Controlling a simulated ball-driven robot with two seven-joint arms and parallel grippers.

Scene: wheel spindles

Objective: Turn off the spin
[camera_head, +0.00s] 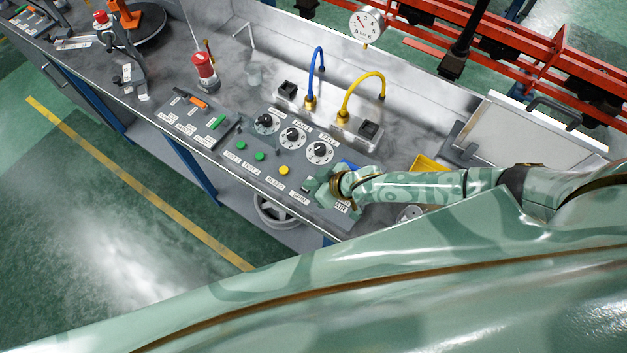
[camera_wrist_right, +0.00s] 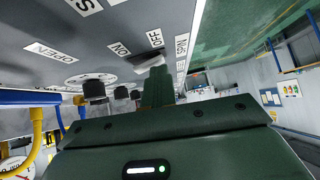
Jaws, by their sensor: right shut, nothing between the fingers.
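The control panel (camera_head: 262,160) lies on the metal bench top. Its SPIN label (camera_head: 298,198) sits at the near edge, by the end of my right gripper (camera_head: 314,188). The wrist view shows the SPIN label (camera_wrist_right: 181,47) too, with the OFF label (camera_wrist_right: 155,38) and ON label (camera_wrist_right: 119,48) beside a pale switch (camera_wrist_right: 148,62). My right gripper (camera_wrist_right: 158,84) is shut and empty, its fingertips right at this switch. Whether they touch it is hard to tell. The fingers partly hide the switch, so its position cannot be read. My left gripper is not in view.
Black knobs on white dials (camera_head: 319,151), green buttons (camera_head: 260,156) and a yellow button (camera_head: 284,170) are close by. Blue (camera_head: 318,62) and yellow (camera_head: 366,82) hoses rise behind. A yellow bin (camera_head: 428,164) stands right of the panel, near my forearm.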

